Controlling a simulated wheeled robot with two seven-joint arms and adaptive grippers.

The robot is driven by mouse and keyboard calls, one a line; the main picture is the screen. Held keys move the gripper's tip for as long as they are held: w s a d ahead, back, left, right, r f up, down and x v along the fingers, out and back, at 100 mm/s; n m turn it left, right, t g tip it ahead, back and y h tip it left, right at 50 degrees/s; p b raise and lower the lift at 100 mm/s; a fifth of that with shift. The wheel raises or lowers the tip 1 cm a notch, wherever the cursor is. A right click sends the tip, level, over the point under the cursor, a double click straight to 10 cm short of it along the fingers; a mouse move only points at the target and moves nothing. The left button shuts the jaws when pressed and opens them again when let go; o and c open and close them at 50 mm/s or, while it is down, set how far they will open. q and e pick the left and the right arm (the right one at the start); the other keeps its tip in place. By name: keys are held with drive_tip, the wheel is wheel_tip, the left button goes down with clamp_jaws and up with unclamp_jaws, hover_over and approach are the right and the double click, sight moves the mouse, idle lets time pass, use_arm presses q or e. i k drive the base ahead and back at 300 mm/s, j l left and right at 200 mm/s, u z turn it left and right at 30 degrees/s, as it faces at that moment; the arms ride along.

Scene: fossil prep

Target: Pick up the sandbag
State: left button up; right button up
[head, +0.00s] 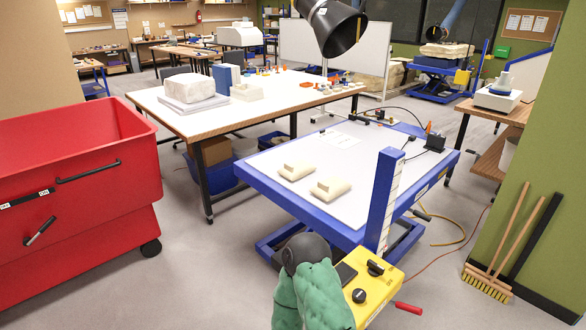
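Two cream, rounded bag-like shapes lie on the grey-white top of the blue lift table (408,185), in the middle of the head view. The farther sandbag (297,172) is to the left, and the nearer sandbag (331,189) is to its right, a small gap apart. Each has a smaller raised part on top. Neither of my grippers shows in the view, and nothing touches the bags.
A yellow control box (377,296) and blue post (384,195) stand at the lift table's near end. Green glove-like things (318,296) are beside them. A red bin (75,190) fills the left. A black duct hood (338,27) hangs above. Brooms (508,240) lean right.

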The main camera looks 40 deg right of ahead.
sight(331, 188)
drive_tip(key=i+z, duration=0.1)
drive_tip(key=i, duration=0.8)
drive_tip(key=i+j+z, duration=0.1)
drive_tip(key=i, duration=0.75)
